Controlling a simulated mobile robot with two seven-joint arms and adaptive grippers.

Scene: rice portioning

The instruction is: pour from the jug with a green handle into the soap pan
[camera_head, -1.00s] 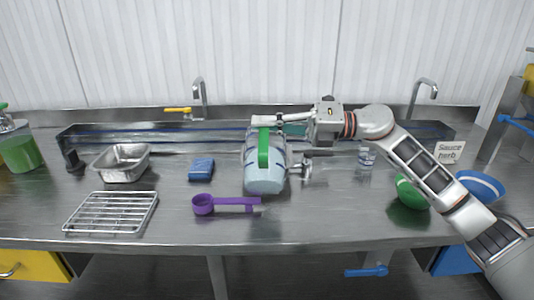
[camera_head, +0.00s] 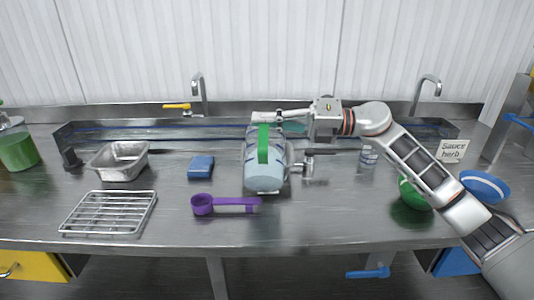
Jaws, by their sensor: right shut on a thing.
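The clear jug (camera_head: 265,179) with the green handle (camera_head: 263,144) is at the middle of the steel counter, its handle facing me. It holds something pale blue or is tinted so; I cannot tell which. My right gripper (camera_head: 285,138) reaches in from the right at the jug's upper part and is shut on it. The exact finger contact is partly hidden. The soap pan appears to be the open metal pan (camera_head: 120,161) on the left of the counter, well apart from the jug. My left gripper is not in view.
A blue sponge (camera_head: 201,167) lies between pan and jug. A purple scoop (camera_head: 226,204) and a wire rack (camera_head: 108,212) lie in front. A small clear bottle (camera_head: 368,158), a green bowl (camera_head: 413,196) and a blue bowl (camera_head: 485,186) are on the right. A green soap bottle (camera_head: 18,150) stands far left.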

